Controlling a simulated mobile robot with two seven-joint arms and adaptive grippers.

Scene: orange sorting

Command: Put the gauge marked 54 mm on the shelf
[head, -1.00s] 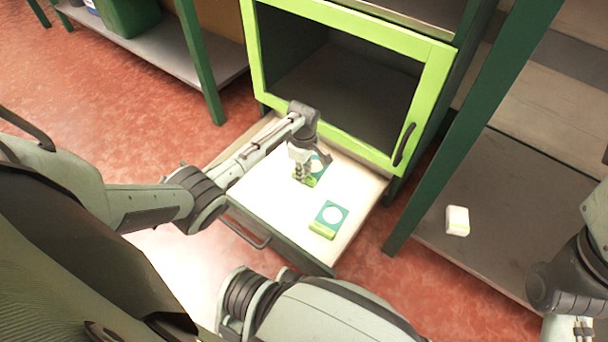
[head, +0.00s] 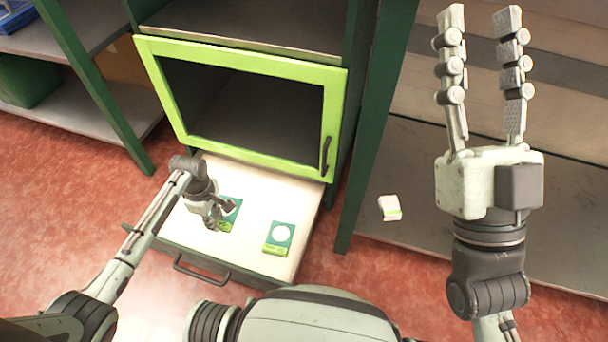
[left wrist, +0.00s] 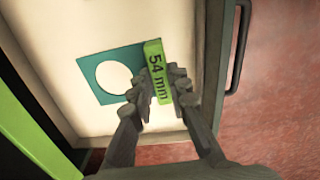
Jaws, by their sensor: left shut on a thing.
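The gauge marked 54 mm (left wrist: 128,53) is a teal plate with a round white hole and a green label bar, lying in the open drawer (head: 288,205). In the head view the same gauge (head: 233,204) is partly hidden by my left gripper (head: 218,216). In the left wrist view my left gripper (left wrist: 156,86) is shut on the gauge's label bar, one finger on each side. My right gripper (head: 480,14) is raised at the upper right, its fingers spread, open and empty. A shelf surface (head: 250,32) shows above the green-framed door (head: 240,58).
A second teal gauge (head: 271,249) lies to the right in the drawer; its marking is too small to read. The green-framed door with a dark handle (head: 326,153) stands above the drawer. A small white box (head: 390,207) sits on the low grey shelf at right.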

